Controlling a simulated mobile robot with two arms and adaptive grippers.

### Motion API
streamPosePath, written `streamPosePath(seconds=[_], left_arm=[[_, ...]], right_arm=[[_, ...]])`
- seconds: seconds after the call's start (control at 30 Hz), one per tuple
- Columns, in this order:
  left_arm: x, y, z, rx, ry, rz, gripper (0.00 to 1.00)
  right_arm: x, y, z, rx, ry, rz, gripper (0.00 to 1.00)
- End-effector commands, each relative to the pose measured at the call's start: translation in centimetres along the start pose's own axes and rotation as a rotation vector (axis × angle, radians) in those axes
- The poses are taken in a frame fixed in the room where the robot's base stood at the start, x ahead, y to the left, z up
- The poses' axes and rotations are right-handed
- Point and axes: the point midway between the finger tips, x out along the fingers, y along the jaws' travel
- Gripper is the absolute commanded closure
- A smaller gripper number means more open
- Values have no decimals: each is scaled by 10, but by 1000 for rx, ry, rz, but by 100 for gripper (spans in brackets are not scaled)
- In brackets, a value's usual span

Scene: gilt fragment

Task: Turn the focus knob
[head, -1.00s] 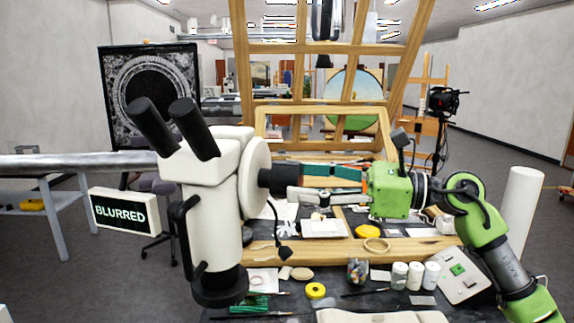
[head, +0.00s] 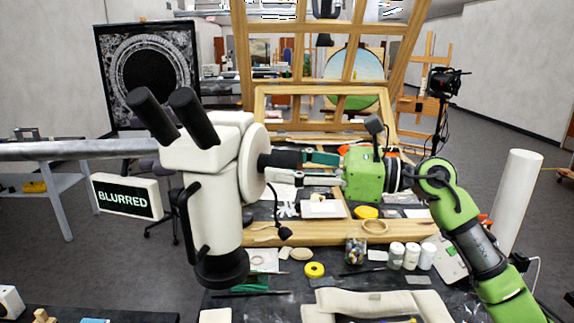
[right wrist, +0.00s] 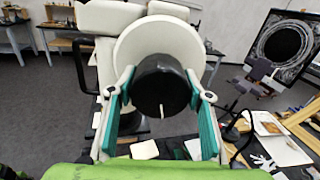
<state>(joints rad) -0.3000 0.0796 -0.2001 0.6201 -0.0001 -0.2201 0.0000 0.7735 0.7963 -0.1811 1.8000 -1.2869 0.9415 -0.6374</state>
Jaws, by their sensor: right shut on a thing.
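The focus knob (head: 281,159) is a black cylinder on the round white side housing of the white microscope (head: 215,190). My right gripper (head: 290,167) reaches it from the right in the head view. In the right wrist view, the knob (right wrist: 162,82) sits between the two green-padded fingers of the right gripper (right wrist: 160,90), which are shut on its sides. A short pale mark on the knob's end face points down there. A sign (head: 128,197) left of the microscope reads "BLURRED". My left gripper is not in view.
A wooden frame (head: 330,232) stands behind the gripper. A dark worktop below holds white jars (head: 411,256), a yellow tape roll (head: 314,270) and a cup of coloured bits (head: 356,250). A screen (head: 148,75) shows a dark disc. A grey bar (head: 80,150) runs left from the microscope.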

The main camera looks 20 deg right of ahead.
Motion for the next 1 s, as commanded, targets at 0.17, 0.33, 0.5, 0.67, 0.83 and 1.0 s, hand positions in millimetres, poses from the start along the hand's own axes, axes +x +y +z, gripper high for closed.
streamPosePath(seconds=[0.17, 0.33, 0.5, 0.67, 0.83, 1.0], left_arm=[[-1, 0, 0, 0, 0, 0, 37], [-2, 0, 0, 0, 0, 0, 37], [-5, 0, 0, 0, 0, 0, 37], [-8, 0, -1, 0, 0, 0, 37], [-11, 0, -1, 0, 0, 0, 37], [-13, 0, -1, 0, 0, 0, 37]], right_arm=[[0, 0, 1, 44, 0, -1, 75], [0, -1, 1, 139, 3, -2, 75], [-1, -1, 1, 258, 4, -2, 75], [0, -1, 2, 363, 3, -1, 75], [0, -2, 2, 448, 5, -2, 75], [0, -2, 2, 500, 3, -1, 75]])
